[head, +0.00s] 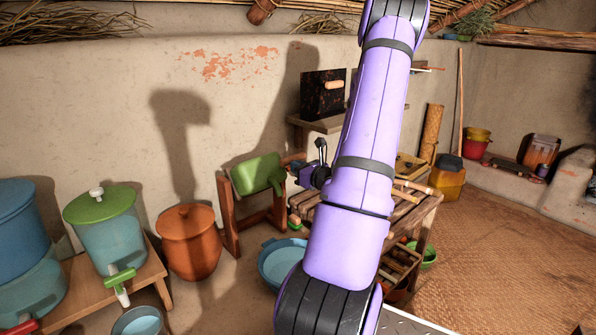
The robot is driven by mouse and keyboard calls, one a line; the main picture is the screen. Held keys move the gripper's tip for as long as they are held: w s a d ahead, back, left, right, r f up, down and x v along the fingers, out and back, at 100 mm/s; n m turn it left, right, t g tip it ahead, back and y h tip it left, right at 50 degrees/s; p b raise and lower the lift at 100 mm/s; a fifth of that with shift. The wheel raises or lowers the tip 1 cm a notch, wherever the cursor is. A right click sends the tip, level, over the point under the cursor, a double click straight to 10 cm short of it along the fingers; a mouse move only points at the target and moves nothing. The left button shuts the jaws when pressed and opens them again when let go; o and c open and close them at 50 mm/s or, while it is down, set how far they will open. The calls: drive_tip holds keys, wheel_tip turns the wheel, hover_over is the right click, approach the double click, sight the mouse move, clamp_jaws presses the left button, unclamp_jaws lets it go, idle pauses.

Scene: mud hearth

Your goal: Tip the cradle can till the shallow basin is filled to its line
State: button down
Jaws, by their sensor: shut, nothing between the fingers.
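The green cradle can (256,174) sits in a wooden cradle (232,222) against the wall, its spout side facing right. The can looks about level. The shallow blue basin (268,275) stands on the floor below and to the right of the can. My arm hides the basin's right side, and I cannot make out its fill line or water level. My gripper (297,172) shows small at the left edge of my purple arm, just right of the can's spout. It is shut and empty; I cannot tell whether it touches the can.
A slatted wooden table (427,207) stands behind my arm, close to the basin. Left are an orange lidded pot (188,240), a green-lidded water container (103,225) on a bench and a small bucket (138,325). The woven floor at right (490,260) is clear.

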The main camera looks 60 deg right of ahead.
drive_tip(key=w+d+r+g+y, duration=0.1)
drive_tip(key=w+d+r+g, duration=0.1)
drive_tip(key=w+r+g, duration=0.2)
drive_tip(key=w+d+r+g+y, duration=0.1)
drive_tip(key=w+d+r+g, duration=0.1)
drive_tip(key=w+r, duration=0.4)
drive_tip(key=shift+w+d+r+g, duration=0.3)
drive_tip(key=shift+w+g, duration=0.6)
drive_tip(key=shift+w, duration=1.15)
drive_tip(key=shift+r, duration=0.1)
